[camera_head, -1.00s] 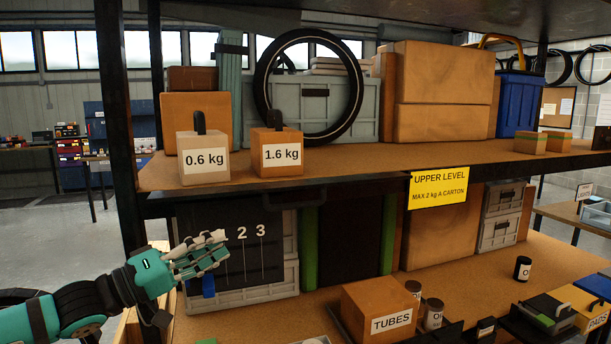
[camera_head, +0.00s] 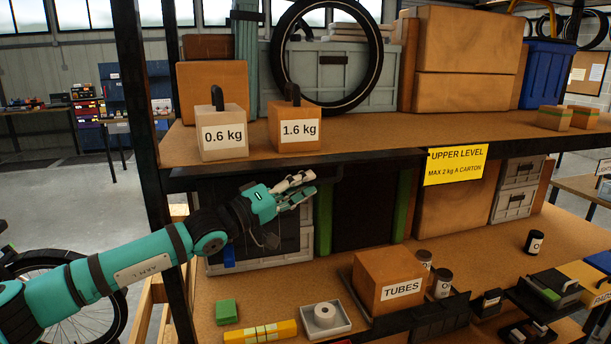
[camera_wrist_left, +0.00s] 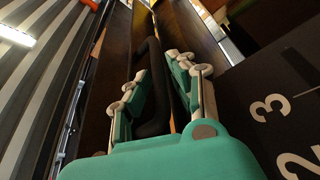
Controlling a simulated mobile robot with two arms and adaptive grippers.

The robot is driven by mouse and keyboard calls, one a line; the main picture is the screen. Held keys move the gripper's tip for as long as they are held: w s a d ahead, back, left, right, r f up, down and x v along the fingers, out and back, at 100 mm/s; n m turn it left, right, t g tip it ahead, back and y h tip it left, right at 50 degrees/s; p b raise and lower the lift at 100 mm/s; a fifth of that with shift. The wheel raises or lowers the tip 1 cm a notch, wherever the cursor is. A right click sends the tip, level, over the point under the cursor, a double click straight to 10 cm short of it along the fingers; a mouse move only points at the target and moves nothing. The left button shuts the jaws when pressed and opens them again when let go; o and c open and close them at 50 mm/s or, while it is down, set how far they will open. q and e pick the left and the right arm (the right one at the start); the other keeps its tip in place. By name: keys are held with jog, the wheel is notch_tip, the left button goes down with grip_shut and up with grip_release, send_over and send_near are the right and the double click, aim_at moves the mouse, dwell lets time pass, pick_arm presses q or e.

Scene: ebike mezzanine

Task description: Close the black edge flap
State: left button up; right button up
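The black edge flap (camera_head: 230,180) runs along the front edge of the upper shelf, above the numbered black panel. How far it is tilted I cannot tell. In the left wrist view a black bar handle (camera_wrist_left: 153,88) stands out from a dark strip. My left gripper (camera_head: 305,186) is at the shelf's front edge, just under the two weights. In the left wrist view my left gripper (camera_wrist_left: 156,78) has its fingers apart, one on each side of the handle. A firm grip on it does not show. My right gripper is not in view.
The 0.6 kg weight (camera_head: 222,136) and 1.6 kg weight (camera_head: 296,130) stand near the upper shelf's front edge. A yellow sign (camera_head: 455,165) hangs to the right. Below are a TUBES carton (camera_head: 388,275), a white tray (camera_head: 345,324) and a green block (camera_head: 226,312).

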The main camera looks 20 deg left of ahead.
pick_arm(q)
jog(key=shift+w+d, duration=0.25)
jog(key=shift+w, duration=0.05)
jog(key=shift+c, duration=0.3)
grip_shut()
